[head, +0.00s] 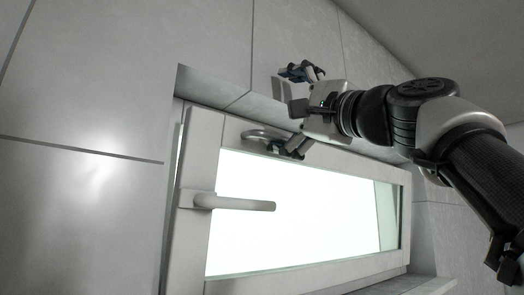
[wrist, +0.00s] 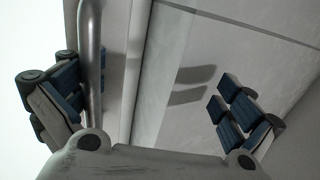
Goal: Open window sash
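The white window sash (head: 215,135) with its bright pane sits in a recess in the wall. I cannot tell whether it stands slightly ajar. A lever handle (head: 235,203) on its left side lies level, pointing right. A curved metal pull (head: 262,134) is on the sash's top rail. My gripper (head: 294,110) is spread wide at the top of the sash, its lower finger beside the pull and partly hiding it. In the wrist view my gripper (wrist: 150,103) is open, and the pull's bar (wrist: 91,70) runs just inside the left finger. The right finger is well clear of it.
The tiled wall (head: 90,70) surrounds the window. The recess's upper edge (head: 225,92) is close to my gripper. A sill (head: 405,285) shows at lower right. The space left of the window is free.

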